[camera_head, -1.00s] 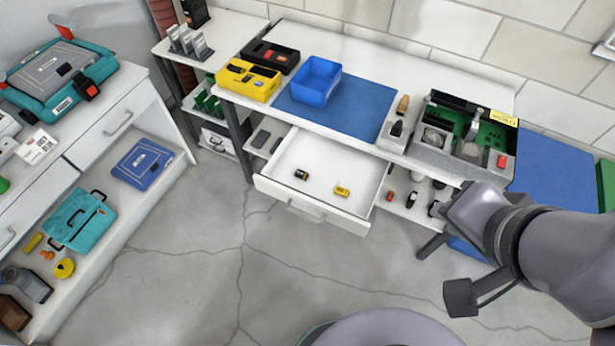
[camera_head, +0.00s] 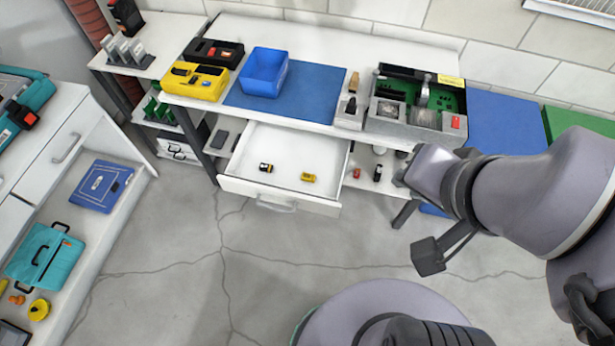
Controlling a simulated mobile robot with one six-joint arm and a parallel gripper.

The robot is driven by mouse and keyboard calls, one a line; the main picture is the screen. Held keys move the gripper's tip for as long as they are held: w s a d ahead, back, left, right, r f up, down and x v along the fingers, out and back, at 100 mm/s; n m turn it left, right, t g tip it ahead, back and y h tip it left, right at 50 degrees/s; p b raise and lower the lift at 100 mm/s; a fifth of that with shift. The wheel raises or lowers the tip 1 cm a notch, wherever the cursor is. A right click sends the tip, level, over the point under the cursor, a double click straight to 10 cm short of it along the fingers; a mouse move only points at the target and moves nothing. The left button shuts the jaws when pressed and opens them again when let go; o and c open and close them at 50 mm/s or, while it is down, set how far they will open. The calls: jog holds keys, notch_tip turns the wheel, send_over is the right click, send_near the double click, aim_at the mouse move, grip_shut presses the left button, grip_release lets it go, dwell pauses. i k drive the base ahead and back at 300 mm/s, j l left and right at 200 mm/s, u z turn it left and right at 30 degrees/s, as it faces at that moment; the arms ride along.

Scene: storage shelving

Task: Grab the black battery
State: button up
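A small black battery (camera_head: 265,167) with a pale end lies in the open white drawer (camera_head: 245,188), on the left side of its floor. A small yellow battery-like item (camera_head: 308,178) lies to its right in the same drawer. My gripper (camera_head: 414,217) is at the right, in front of the bench and to the right of the drawer. Its two fingers stand apart, with nothing visible between them. It is well clear of the black battery.
The bench above the drawer holds a blue bin (camera_head: 264,72), a yellow box (camera_head: 195,82), a black tray (camera_head: 213,52) and a grey case with green boards (camera_head: 418,105). A white cabinet (camera_head: 60,150) stands at left. The grey floor (camera_head: 190,250) between is clear.

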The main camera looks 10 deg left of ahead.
aim_at(263, 167)
jog(key=i+j+z, duration=0.2)
jog(key=j+z, duration=0.2)
jog(key=j, duration=1.25)
jog(key=j+z, duration=0.4)
jog(key=j, duration=1.25)
